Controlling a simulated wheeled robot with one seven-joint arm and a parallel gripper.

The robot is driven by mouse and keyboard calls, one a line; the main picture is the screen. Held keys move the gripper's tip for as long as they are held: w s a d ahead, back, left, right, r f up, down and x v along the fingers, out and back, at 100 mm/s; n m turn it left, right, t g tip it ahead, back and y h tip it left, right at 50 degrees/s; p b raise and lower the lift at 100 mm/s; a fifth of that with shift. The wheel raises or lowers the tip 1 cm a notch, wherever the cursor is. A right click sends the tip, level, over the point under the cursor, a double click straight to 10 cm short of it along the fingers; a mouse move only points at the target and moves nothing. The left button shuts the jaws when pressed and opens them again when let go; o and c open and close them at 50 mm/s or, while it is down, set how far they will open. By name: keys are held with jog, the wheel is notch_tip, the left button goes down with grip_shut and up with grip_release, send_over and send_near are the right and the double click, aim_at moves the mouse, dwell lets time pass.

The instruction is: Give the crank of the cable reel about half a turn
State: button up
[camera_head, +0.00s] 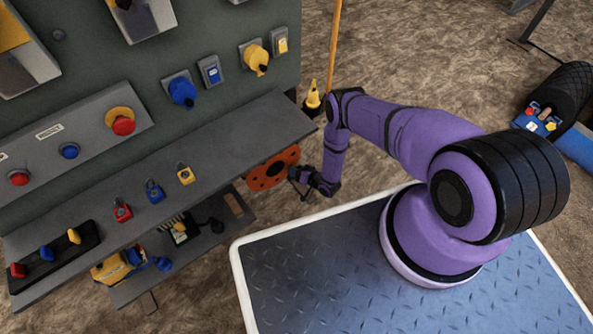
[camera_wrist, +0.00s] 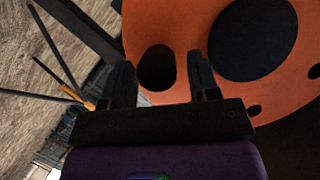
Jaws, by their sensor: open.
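The cable reel (camera_head: 268,172) shows as an orange disc with dark holes beside the right end of the lower shelf, partly under the upper ledge. In the wrist view its orange face (camera_wrist: 185,22) fills the upper right, with a large black round hub (camera_wrist: 252,38). My gripper (camera_wrist: 161,72) is open right at the reel's face, one finger on each side of a dark rounded shape (camera_wrist: 157,68). I cannot tell whether that shape is the crank's knob or a hole, nor whether the fingers touch it. In the head view my gripper (camera_head: 296,184) is small and dark at the reel's right.
A grey ledge (camera_head: 225,135) with several padlocks runs above the reel. A lower shelf (camera_head: 205,250) holds a yellow tool and small items. A yellow cone-like object (camera_head: 313,97) stands behind my arm.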

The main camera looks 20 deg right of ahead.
jog(key=v, duration=1)
jog(key=shift+s, duration=0.25)
jog(key=shift+d+r, duration=0.1)
jog(key=shift+d, duration=0.05)
